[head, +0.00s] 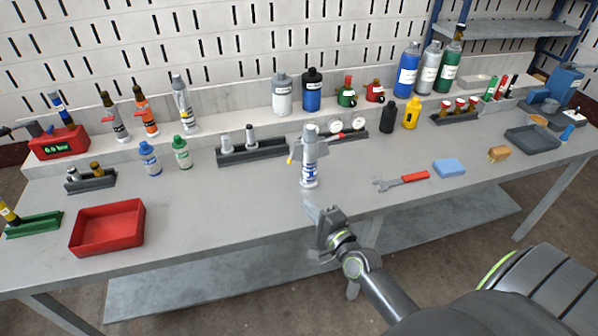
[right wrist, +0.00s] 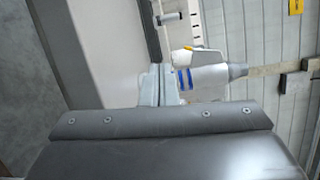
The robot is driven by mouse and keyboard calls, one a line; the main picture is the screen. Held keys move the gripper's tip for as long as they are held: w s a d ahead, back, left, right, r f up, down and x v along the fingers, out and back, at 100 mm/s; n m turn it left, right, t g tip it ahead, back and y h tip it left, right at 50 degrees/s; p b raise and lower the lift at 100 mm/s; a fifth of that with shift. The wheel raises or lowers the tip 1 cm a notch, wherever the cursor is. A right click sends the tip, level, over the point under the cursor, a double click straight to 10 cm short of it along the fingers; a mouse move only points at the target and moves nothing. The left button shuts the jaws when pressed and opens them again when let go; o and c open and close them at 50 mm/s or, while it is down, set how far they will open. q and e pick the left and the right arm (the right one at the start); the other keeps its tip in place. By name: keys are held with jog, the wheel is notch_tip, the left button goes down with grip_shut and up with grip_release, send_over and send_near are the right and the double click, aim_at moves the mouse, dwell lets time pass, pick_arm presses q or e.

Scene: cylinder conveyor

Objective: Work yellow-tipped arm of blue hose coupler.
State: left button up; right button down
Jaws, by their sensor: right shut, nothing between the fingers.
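The hose coupler (head: 309,170) stands upright near the middle of the bench, a silver-grey body with blue bands low down. Its arm sticks out to the left and ends in a yellow tip (head: 290,160). In the right wrist view the coupler (right wrist: 210,76) lies sideways across the picture, with its yellow tip (right wrist: 188,47) above the body. My right gripper (head: 324,211) is shut and empty, in front of the coupler near the bench's front edge. Its fingers also show in the right wrist view (right wrist: 158,84), overlapping the coupler's base end; contact cannot be told. My left gripper is out of view.
Behind the coupler are a dark rack (head: 252,155) with small cylinders and two gauges (head: 346,125). A red-handled wrench (head: 402,181) and a blue block (head: 449,168) lie to the right. A red tray (head: 107,228) is at left.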

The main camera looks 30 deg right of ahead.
aim_at(293, 154)
jog(key=d+m, duration=0.1)
jog(key=w+d+r+m+t+h, duration=0.1)
jog(key=m, duration=0.1)
jog(key=d+r+m+h, duration=0.1)
jog(key=shift+w+m+t, duration=0.3)
jog(key=shift+w, duration=0.1)
jog(key=shift+a, duration=0.1)
jog(key=shift+w+r, duration=0.15)
jog(key=shift+w, duration=0.4)
jog(key=w, duration=0.9)
jog(key=shift+d+r, duration=0.35)
jog(key=shift+s, duration=0.1)
